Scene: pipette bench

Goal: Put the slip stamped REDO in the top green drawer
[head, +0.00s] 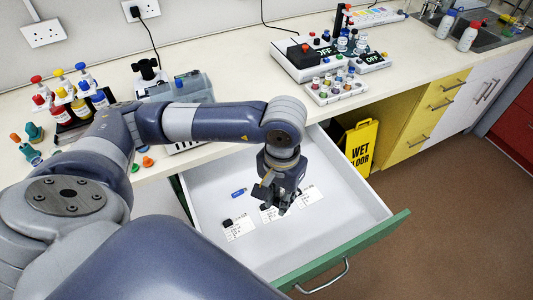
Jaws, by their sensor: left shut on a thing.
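The top green drawer (345,245) is pulled open under the bench, with a green front and a pale inside. My left gripper (281,208) is shut, pointing down inside the drawer opening. It is shut on a slip, seemingly the white one (309,195) at its right side; the fingers hide the grip. Another white slip (239,229) with a black piece at its corner lies on the drawer floor to the left. A third slip (269,214) shows partly behind the fingertips. The print is too small to tell which is stamped REDO. My right gripper is not in view.
A small blue item (238,193) lies in the drawer. The bench (230,55) above holds bottles, a grey box and a device with OFF displays. A yellow wet-floor sign (361,147) stands right of the drawer. The brown floor (450,220) is clear.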

